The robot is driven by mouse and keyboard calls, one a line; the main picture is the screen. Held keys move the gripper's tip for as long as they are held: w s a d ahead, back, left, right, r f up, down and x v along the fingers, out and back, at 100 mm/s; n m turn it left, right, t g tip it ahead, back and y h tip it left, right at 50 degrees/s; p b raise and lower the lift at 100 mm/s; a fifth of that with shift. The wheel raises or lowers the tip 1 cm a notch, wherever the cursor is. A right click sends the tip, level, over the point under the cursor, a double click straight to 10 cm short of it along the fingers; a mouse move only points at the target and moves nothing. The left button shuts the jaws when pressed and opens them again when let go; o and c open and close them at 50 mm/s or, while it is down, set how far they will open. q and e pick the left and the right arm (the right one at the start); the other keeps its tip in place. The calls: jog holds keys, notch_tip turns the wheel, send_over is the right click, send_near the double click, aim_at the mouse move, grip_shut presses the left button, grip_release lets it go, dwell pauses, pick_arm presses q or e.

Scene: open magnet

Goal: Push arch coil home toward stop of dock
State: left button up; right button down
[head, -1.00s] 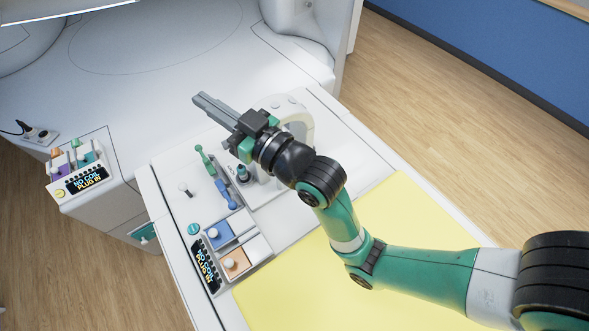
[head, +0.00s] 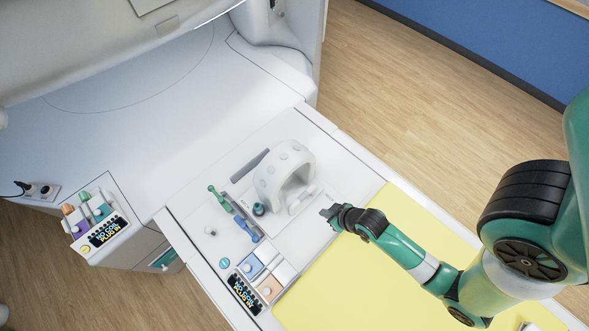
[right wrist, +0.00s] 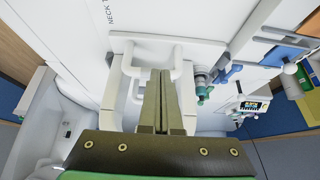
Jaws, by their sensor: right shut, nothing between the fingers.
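The white arch coil (head: 270,180) stands upright on the table, with round pale spots on its curved shell. A dark grey bar (head: 249,166) stands just beyond its far left side; I take it for the stop of the dock. The grey dock base (head: 236,187) shows beside the coil, mostly hidden by it. My right gripper (head: 326,212) is low at the near right side of the coil, apart from it in the head view. In the right wrist view its fingers (right wrist: 161,75) are shut and empty, pointing at white bars and a handle (right wrist: 132,62). My left gripper is not in view.
Green (head: 217,198) and blue (head: 247,230) levers and a dark-topped connector (head: 259,209) sit left of the coil. A control box with a display (head: 243,294) stands nearer. A yellow pad (head: 340,280) covers the near table.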

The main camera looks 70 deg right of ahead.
jog(key=w+r+b+x, duration=0.1)
jog(key=w+b+x, duration=0.1)
jog(key=x, duration=0.9)
jog(key=shift+w+d, duration=0.35)
jog(key=shift+d, duration=0.15)
jog(key=shift+f, duration=0.15)
